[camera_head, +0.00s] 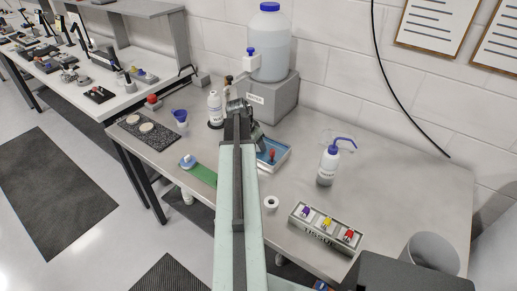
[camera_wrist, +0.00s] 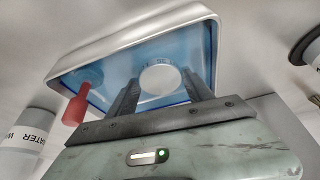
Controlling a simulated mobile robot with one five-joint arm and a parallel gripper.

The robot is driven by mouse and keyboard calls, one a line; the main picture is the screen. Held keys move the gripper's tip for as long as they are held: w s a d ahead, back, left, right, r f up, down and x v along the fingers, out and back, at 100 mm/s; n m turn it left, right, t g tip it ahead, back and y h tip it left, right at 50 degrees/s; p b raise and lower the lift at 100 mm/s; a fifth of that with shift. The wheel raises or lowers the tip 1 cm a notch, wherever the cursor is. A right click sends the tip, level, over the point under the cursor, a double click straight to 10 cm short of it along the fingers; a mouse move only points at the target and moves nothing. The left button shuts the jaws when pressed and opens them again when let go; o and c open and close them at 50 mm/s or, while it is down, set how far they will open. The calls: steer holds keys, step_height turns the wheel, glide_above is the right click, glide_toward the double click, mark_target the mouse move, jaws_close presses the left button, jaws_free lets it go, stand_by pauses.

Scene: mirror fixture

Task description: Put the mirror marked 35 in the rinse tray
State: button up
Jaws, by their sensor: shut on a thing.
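The rinse tray (camera_head: 283,163) is a pale-rimmed tray with a blue inside, on the bench just right of my arm. It also shows in the wrist view, its pale rim (camera_wrist: 95,57) around the blue floor. My gripper (camera_wrist: 161,77) is shut on a round white disc (camera_wrist: 158,80), the mirror, between its two dark fingers. The disc shows against the blue of the tray; I cannot tell whether it touches the tray floor. In the head view my arm hides the fingers and the disc.
A red-handled tool (camera_wrist: 75,108) is in the tray beside my gripper. A white bottle (camera_head: 214,108) stands left of my arm, a wash bottle (camera_head: 328,164) right. A dark mat (camera_head: 153,140) holds two discs.

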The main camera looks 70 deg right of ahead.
steer(key=shift+f, duration=0.3)
steer(key=o, duration=1.6)
steer(key=shift+o, duration=0.2)
steer(key=shift+a+r+p, duration=0.1)
steer(key=shift+r+p, duration=0.45)
steer(key=shift+p, duration=0.05)
steer(key=p+v, duration=1)
steer(key=v, duration=0.1)
steer(key=shift+r, duration=0.15)
steer(key=shift+a, duration=0.1)
